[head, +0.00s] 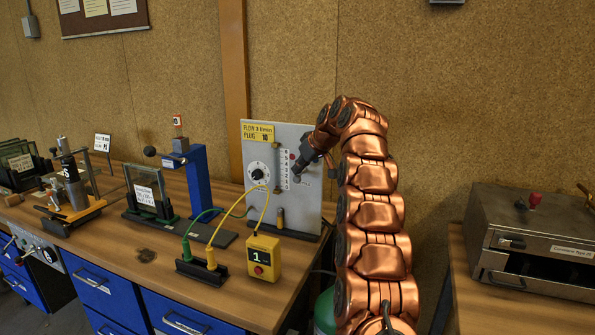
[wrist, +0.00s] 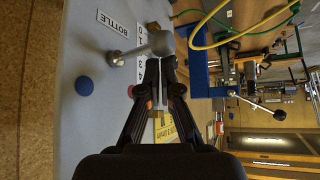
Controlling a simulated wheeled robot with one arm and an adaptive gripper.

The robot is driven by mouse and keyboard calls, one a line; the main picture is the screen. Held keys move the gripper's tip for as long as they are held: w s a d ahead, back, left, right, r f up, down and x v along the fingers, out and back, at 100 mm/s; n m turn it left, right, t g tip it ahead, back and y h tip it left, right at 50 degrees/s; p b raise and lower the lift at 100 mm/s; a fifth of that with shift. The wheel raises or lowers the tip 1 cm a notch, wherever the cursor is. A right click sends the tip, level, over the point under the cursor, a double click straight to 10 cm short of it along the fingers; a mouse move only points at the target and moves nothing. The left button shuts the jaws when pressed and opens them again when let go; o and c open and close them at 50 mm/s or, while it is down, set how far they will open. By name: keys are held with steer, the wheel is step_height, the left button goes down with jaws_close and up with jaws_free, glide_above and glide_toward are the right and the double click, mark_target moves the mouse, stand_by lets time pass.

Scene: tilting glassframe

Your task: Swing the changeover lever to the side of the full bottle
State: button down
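A grey upright panel (head: 265,222) stands on the bench and fills the left of the wrist view (wrist: 85,130). In the wrist view, a short grey lever with a ball knob (wrist: 158,43) sticks out from it beside a label ending in BOTTLE (wrist: 113,24). A blue dot (wrist: 84,87) lies on the panel nearby. My gripper (wrist: 159,62) is at the panel face, its fingers drawn together and empty, with the tips close to the knob. Contact cannot be told. In the head view my arm hides part of a green cylinder (head: 325,312); no fill state is readable.
The panel also bears a dial (head: 258,173) and a number strip (head: 285,170). A yellow box (head: 262,258) with cables stands in front. A blue stand (head: 197,178) is to the left. A metal machine (head: 535,235) sits on the right bench, past a gap.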

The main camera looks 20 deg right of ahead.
steer(key=shift+s+d+f, duration=0.1)
steer(key=shift+s+d, duration=0.15)
steer(key=shift+d, duration=0.25)
steer(key=shift+s+d+f, duration=0.1)
steer(key=shift+s+d, duration=0.1)
steer(key=shift+d, duration=0.25)
steer(key=shift+w+r, duration=0.1)
steer(key=shift+w+a+p, duration=0.2)
steer(key=shift+w+p, duration=0.55)
steer(key=shift+p, duration=0.1)
